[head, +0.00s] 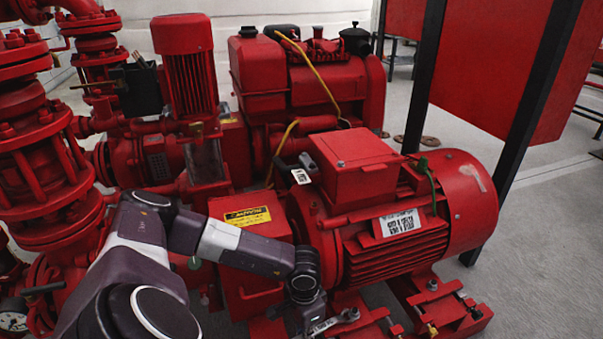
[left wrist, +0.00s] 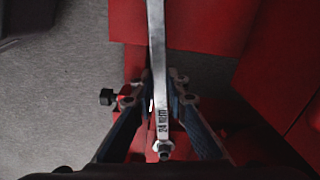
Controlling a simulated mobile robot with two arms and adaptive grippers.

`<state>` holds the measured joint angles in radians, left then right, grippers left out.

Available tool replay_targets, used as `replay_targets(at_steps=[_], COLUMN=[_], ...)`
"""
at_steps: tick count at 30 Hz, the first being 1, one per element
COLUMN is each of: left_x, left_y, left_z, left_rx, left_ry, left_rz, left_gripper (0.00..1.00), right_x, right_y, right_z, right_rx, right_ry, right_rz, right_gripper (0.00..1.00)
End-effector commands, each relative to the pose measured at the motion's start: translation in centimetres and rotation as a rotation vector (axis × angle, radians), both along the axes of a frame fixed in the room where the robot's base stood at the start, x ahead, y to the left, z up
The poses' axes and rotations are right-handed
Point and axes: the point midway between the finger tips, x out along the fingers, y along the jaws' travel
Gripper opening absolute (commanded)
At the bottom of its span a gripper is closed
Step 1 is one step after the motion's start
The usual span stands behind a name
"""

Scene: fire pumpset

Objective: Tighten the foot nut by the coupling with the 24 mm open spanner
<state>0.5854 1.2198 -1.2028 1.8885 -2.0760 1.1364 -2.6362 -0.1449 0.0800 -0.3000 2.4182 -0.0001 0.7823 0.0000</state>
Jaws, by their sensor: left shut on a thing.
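My left gripper (head: 312,312) is low in front of the red motor, at the coupling end. In the left wrist view its two fingers (left wrist: 155,92) are closed in on the steel spanner (left wrist: 156,60), which is marked 24 mm. The spanner's shank runs out of the top of that view. In the head view part of the spanner (head: 345,316) shows to the right of the gripper, close to the motor's foot. I cannot tell which nut is the foot nut by the coupling, or whether the spanner is on it. My right gripper is out of view.
The red motor (head: 410,235) stands on a red base with bolted feet (head: 440,300). The yellow-labelled red coupling guard (head: 250,220) is left of it, behind my left arm. Red pumps and pipes (head: 45,170) fill the left. Grey floor (head: 550,250) is clear at the right.

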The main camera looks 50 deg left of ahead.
Motion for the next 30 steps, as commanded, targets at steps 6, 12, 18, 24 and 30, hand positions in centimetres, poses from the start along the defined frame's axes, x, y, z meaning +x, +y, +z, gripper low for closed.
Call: replay_targets(at_steps=[6, 12, 18, 24, 30], left_x=[0.7, 1.2, 1.6, 2.1, 2.2], left_y=[-0.2, -0.2, -0.4, -0.5, -0.5], left_z=[0.0, 0.0, 0.0, 0.0, 0.1], left_rx=[0.000, -0.001, 0.000, -0.001, 0.000], left_ry=[-0.002, -0.003, -0.002, -0.001, -0.001], left_rz=[-0.001, 0.000, 0.000, 0.000, 0.000], left_gripper=[0.00, 0.00, 0.00, 0.00, 0.00], right_x=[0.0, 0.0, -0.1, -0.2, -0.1], right_y=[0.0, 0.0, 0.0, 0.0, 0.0], right_z=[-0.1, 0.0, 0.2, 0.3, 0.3], right_rx=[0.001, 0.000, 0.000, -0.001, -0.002], right_ry=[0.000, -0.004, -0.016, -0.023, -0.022], right_rz=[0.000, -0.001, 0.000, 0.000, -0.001], right_gripper=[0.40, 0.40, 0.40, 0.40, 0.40])
